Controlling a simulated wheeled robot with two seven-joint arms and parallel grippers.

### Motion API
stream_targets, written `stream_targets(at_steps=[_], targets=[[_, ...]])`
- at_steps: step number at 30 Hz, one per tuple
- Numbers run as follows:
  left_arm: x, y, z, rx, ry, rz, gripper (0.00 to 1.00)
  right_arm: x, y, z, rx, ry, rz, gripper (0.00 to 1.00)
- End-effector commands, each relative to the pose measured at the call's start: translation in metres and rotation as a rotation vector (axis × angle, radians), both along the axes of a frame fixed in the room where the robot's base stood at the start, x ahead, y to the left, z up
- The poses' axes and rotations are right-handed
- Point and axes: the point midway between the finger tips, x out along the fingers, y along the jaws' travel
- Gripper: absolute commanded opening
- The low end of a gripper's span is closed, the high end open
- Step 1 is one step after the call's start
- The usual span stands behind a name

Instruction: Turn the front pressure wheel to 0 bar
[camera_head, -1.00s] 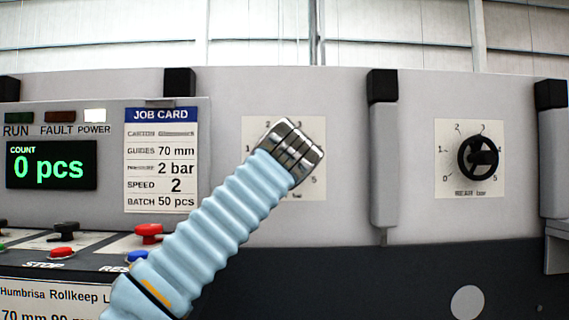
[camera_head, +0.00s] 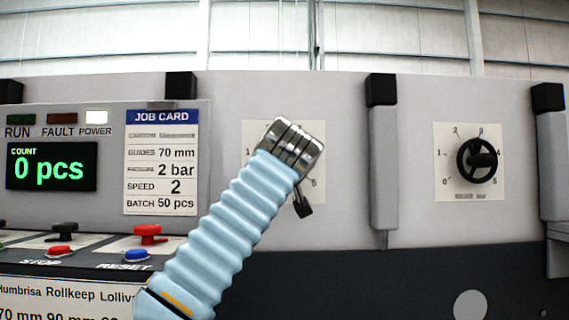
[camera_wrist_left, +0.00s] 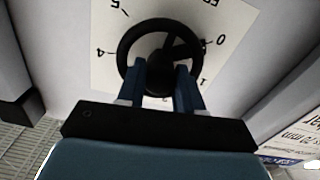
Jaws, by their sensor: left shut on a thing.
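A black handwheel (camera_wrist_left: 128,42) stands before a white dial plate in the left wrist view. Digits 0, 1, 4 and 5 can be read around it. A thick dark spoke runs from its hub toward the 0 side. My right gripper is not in view.
Another black wheel (camera_head: 477,160) on a 0-to-5 dial is at the right. A grey upright post (camera_head: 383,170) stands between the dials. The job card (camera_head: 160,165) reads 2 bar. The display (camera_head: 52,167) shows 0 pcs. Red and blue buttons sit at lower left.

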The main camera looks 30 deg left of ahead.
Motion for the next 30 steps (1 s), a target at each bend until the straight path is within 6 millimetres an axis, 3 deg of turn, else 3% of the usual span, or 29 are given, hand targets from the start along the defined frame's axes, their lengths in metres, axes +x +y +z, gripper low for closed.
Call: stream_targets(at_steps=[17, 18, 20, 30], targets=[[0.0012, -0.0014, -0.0026, -0.033, -0.012, -0.002, 0.05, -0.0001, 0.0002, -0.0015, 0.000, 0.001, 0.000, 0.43], [0.0012, -0.0014, -0.0026, -0.033, -0.012, -0.002, 0.37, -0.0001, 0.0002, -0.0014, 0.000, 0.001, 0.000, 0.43], [0.0012, -0.0014, -0.0023, -0.032, -0.013, -0.002, 0.46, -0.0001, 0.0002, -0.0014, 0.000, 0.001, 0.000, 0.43], [-0.0023, -0.0026, -0.0014, -0.031, -0.017, -0.002, 0.46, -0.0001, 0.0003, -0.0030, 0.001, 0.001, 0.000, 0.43]])
